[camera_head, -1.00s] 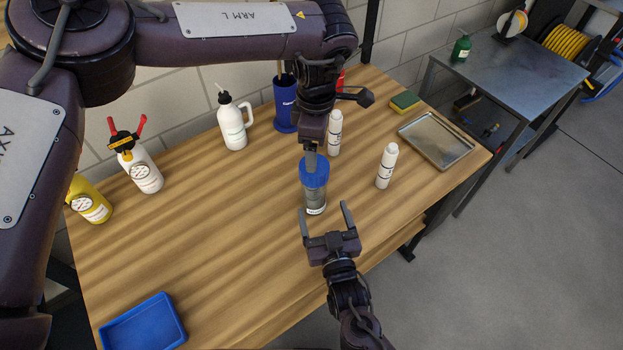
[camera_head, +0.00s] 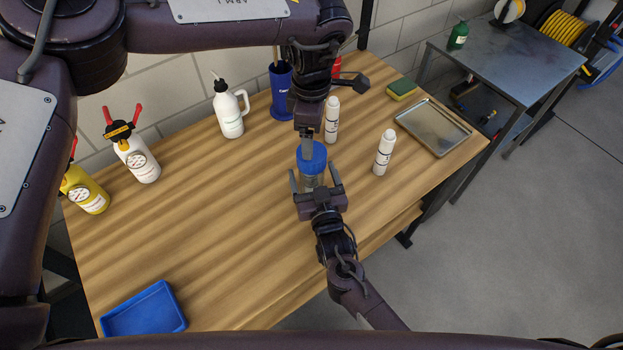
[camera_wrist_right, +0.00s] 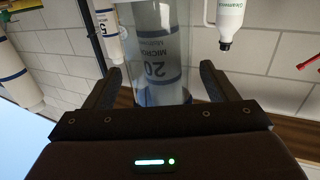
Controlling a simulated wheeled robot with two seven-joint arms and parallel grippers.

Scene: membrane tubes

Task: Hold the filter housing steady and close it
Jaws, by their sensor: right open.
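The filter housing, a clear cylinder with a blue lid (camera_head: 312,158), stands upright on the wooden bench in the head view. In the right wrist view its clear body (camera_wrist_right: 160,40) shows a "20 micron" label. My right gripper (camera_head: 314,178) is open, with one finger on each side of the housing body; in the wrist view, gaps show between the fingers and the body. My left gripper (camera_head: 307,150) points down at the blue lid from above. Its fingers appear edge-on, so their opening and any contact with the lid cannot be told.
Two white cartridges stand nearby, one behind (camera_head: 332,120) and one to the right (camera_head: 384,152). A metal tray (camera_head: 433,128), a sponge (camera_head: 402,88), a blue cup (camera_head: 283,95) and a white jug (camera_head: 229,112) stand farther back. The front left holds a blue tray (camera_head: 145,312); the middle left is clear.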

